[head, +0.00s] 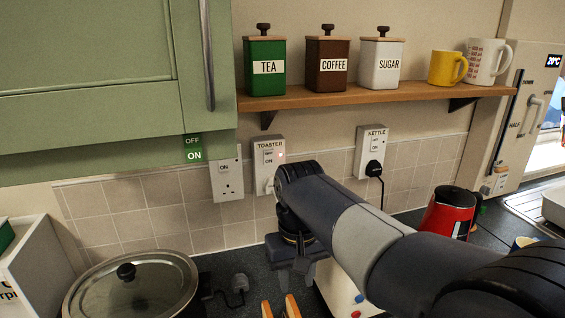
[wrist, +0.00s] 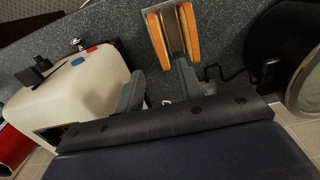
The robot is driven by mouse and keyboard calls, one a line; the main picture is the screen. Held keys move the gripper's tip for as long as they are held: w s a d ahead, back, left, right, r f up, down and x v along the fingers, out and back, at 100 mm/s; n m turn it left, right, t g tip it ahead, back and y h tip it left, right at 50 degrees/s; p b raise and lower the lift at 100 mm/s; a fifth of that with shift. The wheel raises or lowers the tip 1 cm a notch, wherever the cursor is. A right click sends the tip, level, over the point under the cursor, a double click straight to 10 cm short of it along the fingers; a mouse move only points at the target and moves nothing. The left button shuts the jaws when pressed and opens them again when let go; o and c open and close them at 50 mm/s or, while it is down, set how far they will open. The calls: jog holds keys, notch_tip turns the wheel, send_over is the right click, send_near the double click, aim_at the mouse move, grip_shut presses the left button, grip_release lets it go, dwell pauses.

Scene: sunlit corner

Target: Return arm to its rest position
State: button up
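My gripper (head: 296,274) points down over the dark worktop in the head view, in front of the toaster socket, at the end of my outstretched arm. In the wrist view its two fingers (wrist: 160,88) stand apart with nothing between them. The slabs show partly at the bottom edge of the head view (head: 291,306). My arm hides part of the worktop and the cream toaster (head: 340,290).
A lidded pan (head: 130,285) stands at left and a red kettle (head: 448,212) at right. A loose black plug (head: 238,284) lies near the pan. A green cupboard (head: 90,90) and a shelf (head: 380,94) with canisters and mugs hang above.

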aim_at(295, 308)
notch_tip(295, 308, down, 7)
jog(key=shift+p, duration=0.4)
jog(key=shift+r+p, duration=0.65)
jog(key=shift+r, duration=0.5)
